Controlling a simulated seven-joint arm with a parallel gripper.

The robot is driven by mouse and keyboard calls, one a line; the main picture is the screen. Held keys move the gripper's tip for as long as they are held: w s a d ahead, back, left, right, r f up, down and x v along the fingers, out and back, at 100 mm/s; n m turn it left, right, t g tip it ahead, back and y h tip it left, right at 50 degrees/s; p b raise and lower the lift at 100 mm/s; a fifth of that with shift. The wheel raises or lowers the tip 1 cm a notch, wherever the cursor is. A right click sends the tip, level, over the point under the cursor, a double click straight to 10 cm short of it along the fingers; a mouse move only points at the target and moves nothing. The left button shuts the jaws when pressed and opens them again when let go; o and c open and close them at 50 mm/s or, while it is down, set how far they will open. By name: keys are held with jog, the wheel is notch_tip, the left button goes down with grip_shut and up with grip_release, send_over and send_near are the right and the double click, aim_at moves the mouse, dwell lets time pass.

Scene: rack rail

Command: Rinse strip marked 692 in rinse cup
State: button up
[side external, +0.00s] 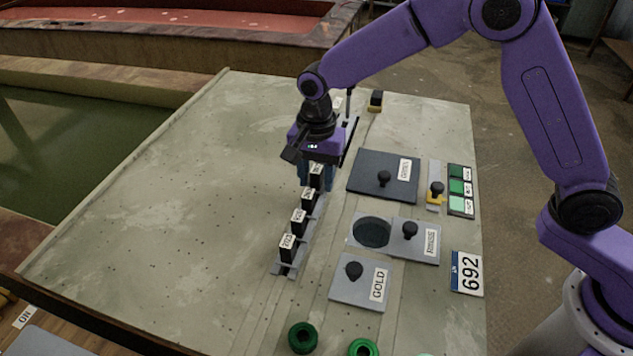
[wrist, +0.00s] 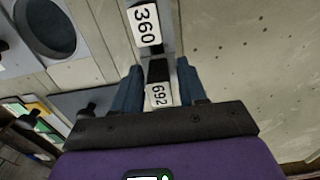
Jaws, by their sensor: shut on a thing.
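The strip marked 692 (wrist: 159,94) is a dark strip with a white label, held between the blue fingers of my gripper (wrist: 160,88) in the wrist view. In the side view my gripper (side external: 317,178) is shut at the far part of the strip rail (side external: 284,268). I cannot tell whether strip 692 still sits in the rail. The strip marked 360 (wrist: 145,25) stands right beside it in the rail. The rinse cup (side external: 371,233) is a dark round opening right of the rail, uncovered, with its knobbed lid (side external: 424,246) beside it.
A dark lid with a knob (side external: 370,188) lies behind the rinse cup and a GOLD lid (side external: 345,292) in front; both look closed. More labelled strips (side external: 288,248) stand nearer in the rail. A 692 sign (side external: 467,273) lies at right. The panel left of the rail is clear.

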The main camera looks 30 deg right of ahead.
jog(key=shift+r, duration=4.95)
jog(key=shift+s, duration=0.1)
jog(key=shift+s+d+r, duration=0.1)
jog(key=shift+s+r, duration=0.05)
jog(key=shift+s, duration=0.15)
jog(key=s+d, duration=0.4)
jog(key=s, duration=0.8)
jog(key=shift+s+r, duration=0.35)
jog(key=shift+f, duration=0.1)
